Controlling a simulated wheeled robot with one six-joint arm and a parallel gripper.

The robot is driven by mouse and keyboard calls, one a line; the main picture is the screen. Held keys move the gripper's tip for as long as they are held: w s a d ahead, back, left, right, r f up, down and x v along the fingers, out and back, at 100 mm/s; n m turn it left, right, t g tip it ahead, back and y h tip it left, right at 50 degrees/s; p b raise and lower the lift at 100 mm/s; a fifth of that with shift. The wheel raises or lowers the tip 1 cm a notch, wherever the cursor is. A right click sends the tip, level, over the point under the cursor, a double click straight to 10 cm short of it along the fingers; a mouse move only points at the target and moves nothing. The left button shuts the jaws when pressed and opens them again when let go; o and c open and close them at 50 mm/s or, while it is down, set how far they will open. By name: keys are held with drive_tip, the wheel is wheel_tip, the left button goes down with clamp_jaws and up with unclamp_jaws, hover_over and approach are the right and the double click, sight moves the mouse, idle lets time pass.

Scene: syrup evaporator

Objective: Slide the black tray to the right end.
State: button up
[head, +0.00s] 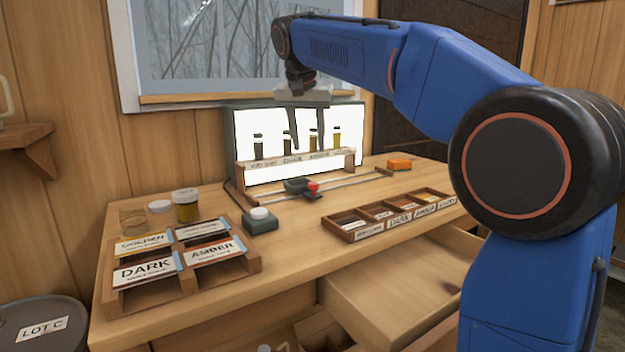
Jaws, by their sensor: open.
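A small black tray (297,185) sits on a pair of thin metal rails (350,182), left of their middle. A red knob (313,187) stands at its right front side. My gripper (308,145) hangs from the arm with its two dark fingers apart and pointing down. It is above the tray in the picture, in front of the lit panel, and nothing shows between the fingers. How far it is from the tray in depth I cannot tell.
Behind the rails, a lit panel (350,121) backs a rack (262,176) of sample bottles. A compartment box (375,227) lies in front, a grey block with a white button (260,221) at left, and an orange block (399,164) near the rails' right end. A drawer (395,300) stands open.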

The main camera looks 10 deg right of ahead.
sight(314, 183)
drive_tip(key=x, duration=1.3)
drive_tip(key=shift+f, duration=0.1)
drive_tip(key=shift+d, duration=0.15)
clamp_jaws()
